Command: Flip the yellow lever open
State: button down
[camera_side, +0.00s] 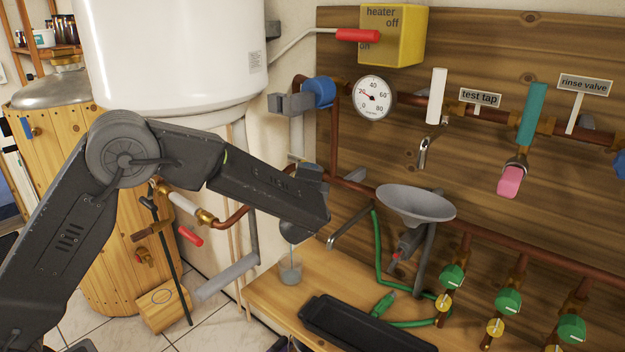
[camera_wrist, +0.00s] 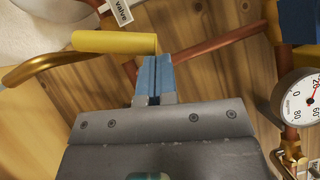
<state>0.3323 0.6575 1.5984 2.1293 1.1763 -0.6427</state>
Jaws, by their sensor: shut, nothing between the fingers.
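The yellow lever (camera_wrist: 112,42) shows in the wrist view as a thick yellow cylinder lying level across the upper left. My gripper (camera_wrist: 153,60) has its two blue fingers pressed together with only a thin seam between them. The fingertips are just below and beside the lever's right end; I cannot tell whether they touch it. Nothing is between the fingers. In the side view I cannot make out the yellow lever, and the fingers are not clear past the end of my arm.
A curved brass pipe (camera_wrist: 42,66) and a copper pipe (camera_wrist: 222,40) run close to the fingers. A dial gauge (camera_side: 374,97) and a yellow heater box (camera_side: 407,35) with a red-handled lever (camera_side: 358,36) are on the wooden wall. A grey funnel (camera_side: 416,203) stands right of my arm.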

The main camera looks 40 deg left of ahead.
jog(key=shift+a+r+n+g, duration=0.4)
jog(key=shift+a+n, duration=0.05)
jog(key=shift+n, duration=0.35)
jog(key=v, duration=1)
